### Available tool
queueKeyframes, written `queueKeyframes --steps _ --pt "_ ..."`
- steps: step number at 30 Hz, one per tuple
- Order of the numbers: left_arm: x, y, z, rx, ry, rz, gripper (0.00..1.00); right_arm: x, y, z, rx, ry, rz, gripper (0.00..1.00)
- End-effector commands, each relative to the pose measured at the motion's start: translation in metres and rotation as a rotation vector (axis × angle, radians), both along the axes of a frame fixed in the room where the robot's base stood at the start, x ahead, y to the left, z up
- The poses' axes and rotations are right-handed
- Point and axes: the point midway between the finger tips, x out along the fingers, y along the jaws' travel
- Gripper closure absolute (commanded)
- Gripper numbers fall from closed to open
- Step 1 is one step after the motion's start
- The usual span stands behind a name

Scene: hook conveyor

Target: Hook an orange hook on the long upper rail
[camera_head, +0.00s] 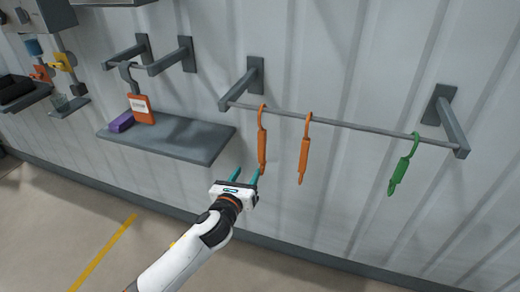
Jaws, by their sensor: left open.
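The long rail (345,125) runs between two wall brackets at the right. Two orange hooks hang from it: one orange hook (262,148) near its left end and another orange hook (304,158) just to the right. A green hook (400,175) hangs near its right end. My left gripper (246,176) is open, its teal fingers pointing up toward the lower end of the left orange hook. Its right finger is close beside or overlapping that hook's tip; I cannot tell if they touch. My right gripper is not in view.
A short rail (170,62) at the upper left carries a grey hook with an orange tag (141,108). Below it, a grey shelf (185,140) holds a purple block (122,122). More shelves and small items are at the far left. The wall below the long rail is clear.

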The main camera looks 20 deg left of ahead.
Motion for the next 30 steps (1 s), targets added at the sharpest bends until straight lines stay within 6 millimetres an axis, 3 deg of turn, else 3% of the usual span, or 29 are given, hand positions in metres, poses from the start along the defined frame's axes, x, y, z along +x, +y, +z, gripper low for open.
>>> queueKeyframes --steps 1,3,6,11,24,30 --pt "0.000 -0.002 0.021 0.053 -0.035 -0.009 0.55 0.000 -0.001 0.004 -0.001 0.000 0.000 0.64" --pt "-0.001 -0.005 0.038 0.111 -0.069 -0.015 0.55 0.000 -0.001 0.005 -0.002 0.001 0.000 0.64" --pt "-0.001 -0.006 0.049 0.153 -0.092 -0.018 0.55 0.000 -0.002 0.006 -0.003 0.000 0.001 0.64" --pt "0.012 -0.007 0.051 0.160 -0.095 -0.017 0.55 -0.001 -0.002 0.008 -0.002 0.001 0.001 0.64" --pt "0.092 -0.010 0.051 0.155 -0.093 -0.017 0.55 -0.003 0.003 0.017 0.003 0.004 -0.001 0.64" --pt "0.113 -0.010 0.049 0.155 -0.092 -0.018 0.55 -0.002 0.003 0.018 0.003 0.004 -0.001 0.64"
